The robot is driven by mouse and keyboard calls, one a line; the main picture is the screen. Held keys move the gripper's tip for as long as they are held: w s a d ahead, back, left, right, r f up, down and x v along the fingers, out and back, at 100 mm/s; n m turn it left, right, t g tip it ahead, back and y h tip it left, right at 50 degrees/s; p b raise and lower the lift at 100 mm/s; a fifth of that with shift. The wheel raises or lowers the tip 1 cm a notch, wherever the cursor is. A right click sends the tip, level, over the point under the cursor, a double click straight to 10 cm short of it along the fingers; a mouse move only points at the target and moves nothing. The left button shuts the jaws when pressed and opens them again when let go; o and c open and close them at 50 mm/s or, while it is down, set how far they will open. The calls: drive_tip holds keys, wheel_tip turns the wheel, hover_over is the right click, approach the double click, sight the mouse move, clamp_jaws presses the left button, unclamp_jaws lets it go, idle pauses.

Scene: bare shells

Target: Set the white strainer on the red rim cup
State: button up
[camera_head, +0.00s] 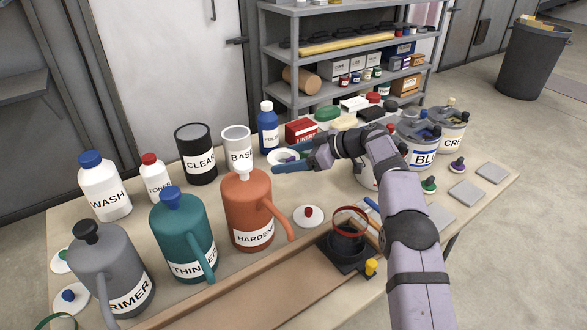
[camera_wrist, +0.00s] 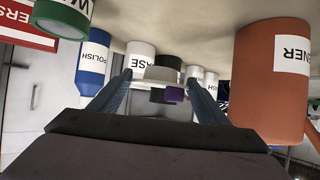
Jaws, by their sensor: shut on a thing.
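The red rim cup (camera_head: 350,212) is dark with a red band around its mouth. It stands upright in a black stand (camera_head: 335,257) near the table's front right edge in the head view. My gripper (camera_head: 287,160) is above the table's middle, behind and left of the cup. Its blue fingers are shut on the white strainer (camera_head: 275,155), which has a small purple part.
The orange HARDENER jug (camera_head: 246,205) stands left of my gripper. The white BASE can (camera_head: 236,138) and blue POLISH bottle (camera_head: 268,130) are close behind. A white lid with a red knob (camera_head: 308,216) lies left of the cup. The yellow knob (camera_head: 371,266) is beside the stand.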

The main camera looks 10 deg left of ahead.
drive_tip(key=shift+d+r, duration=0.3)
drive_tip(key=shift+d, duration=0.05)
drive_tip(key=v, duration=0.2)
drive_tip(key=p+v, duration=0.1)
drive_tip(key=v, duration=0.1)
drive_tip(key=p+v, duration=0.1)
drive_tip(key=v, duration=0.1)
drive_tip(key=shift+s+d, duration=0.3)
drive_tip(key=shift+s, duration=0.2)
drive_tip(key=s+d+r+p, duration=0.35)
drive_tip(key=s+d, duration=0.25)
drive_tip(key=s, duration=0.3)
drive_tip(key=s+d+r+p, duration=0.3)
drive_tip(key=s+d+r, duration=0.1)
drive_tip(key=s+d, duration=0.4)
drive_tip(key=shift+s+a+f+p, duration=0.2)
drive_tip(key=shift+f+p, duration=0.1)
drive_tip(key=shift+f, duration=1.25)
drive_tip(key=shift+s+a+f+p, duration=0.15)
drive_tip(key=shift+f+p, duration=0.15)
drive_tip(key=shift+f, duration=1.25)
drive_tip(key=shift+s+a+f+p, duration=0.2)
drive_tip(key=shift+f+p, duration=0.1)
drive_tip(key=shift+f, duration=1.45)
drive_tip(key=shift+f+b, duration=0.3)
drive_tip(key=shift+b, duration=0.35)
drive_tip(key=o, duration=1)
drive_tip(key=shift+o, duration=0.2)
